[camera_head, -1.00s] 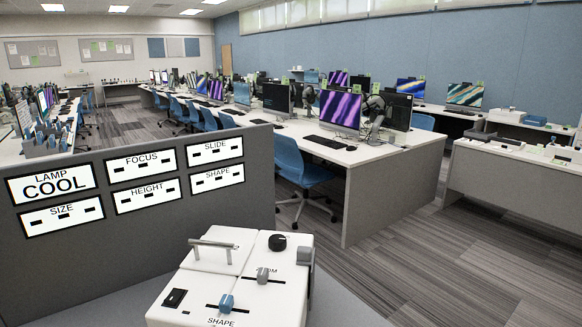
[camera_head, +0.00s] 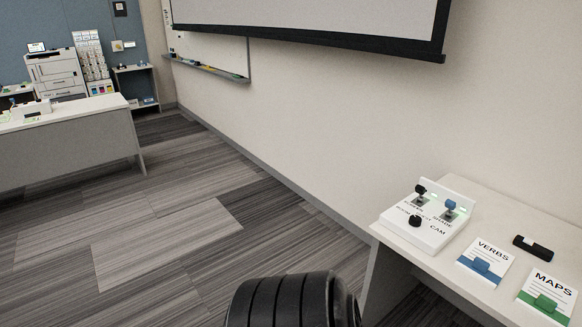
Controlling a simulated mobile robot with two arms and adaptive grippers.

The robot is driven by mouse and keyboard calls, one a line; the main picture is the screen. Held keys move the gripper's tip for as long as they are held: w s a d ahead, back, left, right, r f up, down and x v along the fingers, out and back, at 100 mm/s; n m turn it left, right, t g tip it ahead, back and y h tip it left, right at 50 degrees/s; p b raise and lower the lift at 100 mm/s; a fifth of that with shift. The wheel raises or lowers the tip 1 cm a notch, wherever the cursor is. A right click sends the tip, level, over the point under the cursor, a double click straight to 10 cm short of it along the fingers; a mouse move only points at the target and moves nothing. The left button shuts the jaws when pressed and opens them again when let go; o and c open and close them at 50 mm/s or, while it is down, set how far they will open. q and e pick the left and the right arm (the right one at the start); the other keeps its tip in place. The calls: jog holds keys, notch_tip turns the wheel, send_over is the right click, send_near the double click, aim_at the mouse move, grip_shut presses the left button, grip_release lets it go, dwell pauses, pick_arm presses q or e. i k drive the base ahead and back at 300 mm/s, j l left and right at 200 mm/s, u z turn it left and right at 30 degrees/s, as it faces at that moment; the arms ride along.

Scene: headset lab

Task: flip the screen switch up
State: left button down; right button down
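A white control box (camera_head: 425,238) sits on the white desk at the right. It carries a black-topped lever (camera_head: 420,190) and a blue-topped lever (camera_head: 450,205) along its raised back. A black knob (camera_head: 414,221) is near its left front. The blue lever's label looks like SHADE and another label reads CAM. The black lever's label is too small to read surely, so I cannot tell which one is the screen switch or whether it is up. A large projection screen (camera_head: 330,16) hangs on the wall above. Neither gripper is in view.
The desk (camera_head: 508,212) stands along the wall. On it are a VERBS card (camera_head: 484,262), a MAPS card (camera_head: 547,296) and a small black object (camera_head: 533,247). A whiteboard tray (camera_head: 205,67) is on the wall. Another desk (camera_head: 75,152) stands at left. The floor (camera_head: 165,240) between is open.

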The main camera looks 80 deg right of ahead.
aim_at(421, 190)
jog(key=k+z, duration=0.1)
jog(key=z, duration=3.45)
